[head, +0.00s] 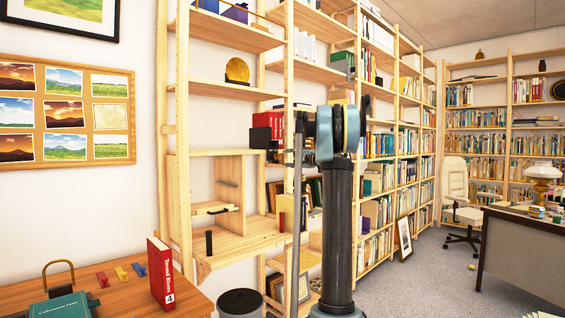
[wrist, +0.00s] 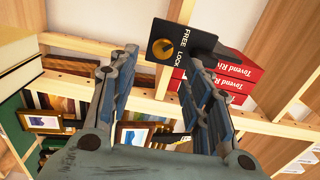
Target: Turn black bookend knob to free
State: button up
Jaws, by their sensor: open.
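The black bookend (wrist: 182,30) shows in the wrist view at the top centre. It carries a round gold knob (wrist: 162,48) and the white words FREE and LOCK. I cannot make out which word the knob points to. My gripper (wrist: 159,58) is open, with one finger left of the knob and the other to its right. The knob shows between the fingertips, and nothing is held. I cannot tell whether a fingertip touches the bookend. In the head view my arm hides most of the gripper.
Red books (wrist: 228,75) stand beside the bookend and show on the shelf in the head view (head: 268,122). Pale wooden shelf posts and boards (head: 235,90) surround the gripper. Framed pictures (wrist: 134,134) lie behind the fingers.

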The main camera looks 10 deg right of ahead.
jog(key=shift+v, duration=1.85)
jog(key=s+a+f+n+g+h, duration=0.1)
jog(key=s+a+f+n+g, duration=0.3)
jog(key=s, duration=0.6)
jog(key=s+a+f+n+g+h, duration=0.1)
jog(key=s+a+f, duration=0.55)
jog(key=s, duration=0.45)
jog(key=s+a+f+n+g+h, duration=0.1)
jog(key=s+a+f+n+g, duration=0.25)
jog(key=s, duration=0.65)
jog(key=s+d+f+n+g+h, duration=0.1)
jog(key=s+d+f+g+h, duration=0.1)
jog(key=s+f, duration=1.2)
jog(key=s+d+f+n+g+h, duration=0.1)
jog(key=s+d+f+h, duration=0.4)
jog(key=s+f, duration=0.9)
jog(key=s+g, duration=0.1)
jog(key=s, duration=0.3)
jog(key=shift+s+d+h, duration=0.2)
jog(key=shift+h, duration=0.1)
jog(key=shift+w, duration=0.1)
